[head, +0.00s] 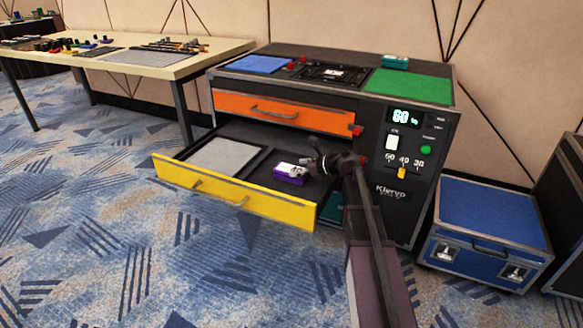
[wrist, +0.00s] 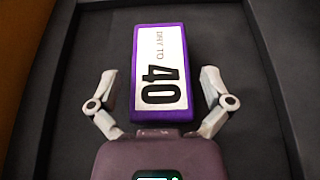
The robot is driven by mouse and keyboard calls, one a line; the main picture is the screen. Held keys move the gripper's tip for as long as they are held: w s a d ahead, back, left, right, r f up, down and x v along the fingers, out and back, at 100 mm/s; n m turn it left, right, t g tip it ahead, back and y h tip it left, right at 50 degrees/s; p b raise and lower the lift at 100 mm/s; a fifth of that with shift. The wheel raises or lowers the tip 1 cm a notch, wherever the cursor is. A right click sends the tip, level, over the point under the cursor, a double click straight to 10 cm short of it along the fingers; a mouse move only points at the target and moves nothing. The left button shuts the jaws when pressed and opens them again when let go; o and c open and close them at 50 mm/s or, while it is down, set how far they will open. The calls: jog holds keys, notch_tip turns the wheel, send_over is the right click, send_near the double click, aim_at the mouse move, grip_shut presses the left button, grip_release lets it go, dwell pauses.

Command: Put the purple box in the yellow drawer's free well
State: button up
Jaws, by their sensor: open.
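The purple box (head: 289,173) lies in the right well of the open yellow drawer (head: 228,200). It also shows in the wrist view (wrist: 161,120), with a white label on top reading "DRY TO 40". My gripper (head: 305,170) is at the box, low over the drawer. In the wrist view my gripper (wrist: 160,85) is open, with one finger on each side of the box and gaps between fingers and box. The box rests on the dark well floor (wrist: 75,75). The left well holds a flat grey panel (head: 226,157).
A closed orange drawer (head: 285,108) sits just above the yellow one. The cabinet top carries a blue mat (head: 258,64), a green mat (head: 409,86) and a teal box (head: 395,62). A blue case (head: 487,228) stands at right. A table (head: 130,62) with small items stands at left.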

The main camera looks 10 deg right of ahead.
jog(key=p+v, duration=0.3)
jog(key=v, duration=0.6)
jog(key=shift+s+d+r, duration=0.15)
jog(key=shift+d, duration=0.1)
dwell(1.0)
